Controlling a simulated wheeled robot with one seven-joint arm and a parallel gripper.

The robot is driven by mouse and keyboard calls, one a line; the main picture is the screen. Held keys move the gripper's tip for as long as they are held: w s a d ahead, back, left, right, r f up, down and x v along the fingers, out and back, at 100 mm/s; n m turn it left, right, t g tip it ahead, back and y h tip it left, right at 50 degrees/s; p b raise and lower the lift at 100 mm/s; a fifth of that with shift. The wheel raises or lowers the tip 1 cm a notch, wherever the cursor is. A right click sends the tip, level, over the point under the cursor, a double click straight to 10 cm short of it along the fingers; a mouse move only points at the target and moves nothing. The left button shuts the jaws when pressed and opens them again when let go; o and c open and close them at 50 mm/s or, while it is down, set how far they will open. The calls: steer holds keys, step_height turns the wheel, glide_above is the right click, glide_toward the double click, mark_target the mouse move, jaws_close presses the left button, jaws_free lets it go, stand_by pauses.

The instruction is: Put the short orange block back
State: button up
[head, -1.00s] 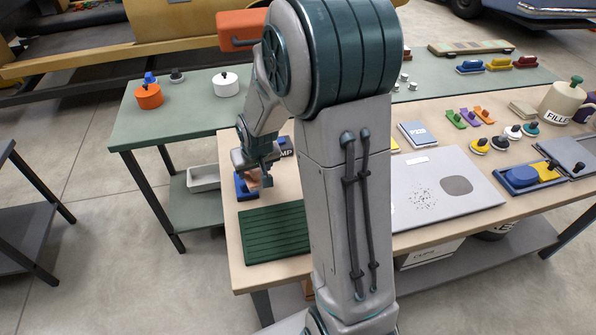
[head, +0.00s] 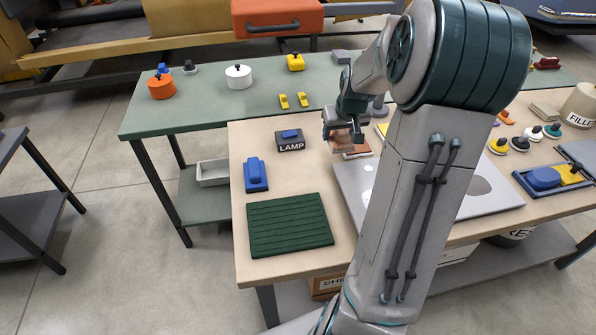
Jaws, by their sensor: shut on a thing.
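My gripper (head: 346,134) is shut on a brownish-orange block (head: 342,146). It is over the wooden table, near the back left corner of the grey panel (head: 352,190). Part of the block is hidden by the fingers, so its full length is unclear. A lighter piece shows at the block's lower right; I cannot tell whether it belongs to the block. I cannot tell whether the block touches anything below.
A blue block (head: 256,175), a black LAMP box (head: 291,141) and a ribbed green mat (head: 289,225) are on the table's left part. My arm hides much of the middle.

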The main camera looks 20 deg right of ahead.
glide_above(297, 171)
steer(key=s, duration=0.1)
steer(key=f, duration=0.6)
steer(key=shift+s+f+b, duration=0.2)
steer(key=shift+f+b, duration=0.05)
steer(key=shift+b, duration=0.05)
steer(key=shift+a+f, duration=0.1)
steer(key=shift+f, duration=1.9)
steer(key=shift+f, duration=0.2)
steer(key=o, duration=1)
